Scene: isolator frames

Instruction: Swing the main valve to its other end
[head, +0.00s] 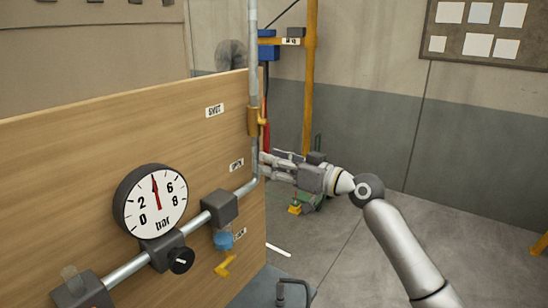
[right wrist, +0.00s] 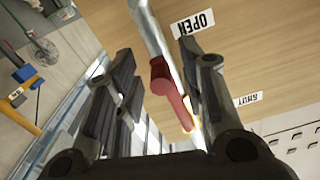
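The main valve seems to be the brass-coloured body (head: 254,121) on the upright pipe at the board's right edge. Its red lever (head: 265,136) hangs beside the body in the head view. In the right wrist view the red lever (right wrist: 170,88) shows in the gap between my fingers, with no clear contact. My right gripper (head: 264,166) is just below the lever in the head view. It is open in the right wrist view (right wrist: 160,85). The SHUT label (head: 214,110) is upper on the board and the OPEN label (head: 236,165) lower. My left gripper is out of view.
The wooden board (head: 90,140) carries a bar gauge (head: 150,201), a lower pipe (head: 125,269), a blue fitting (head: 223,240) and a yellow lever (head: 225,265). A yellow post (head: 311,80) stands behind my gripper. The floor (head: 345,250) at the right is largely clear.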

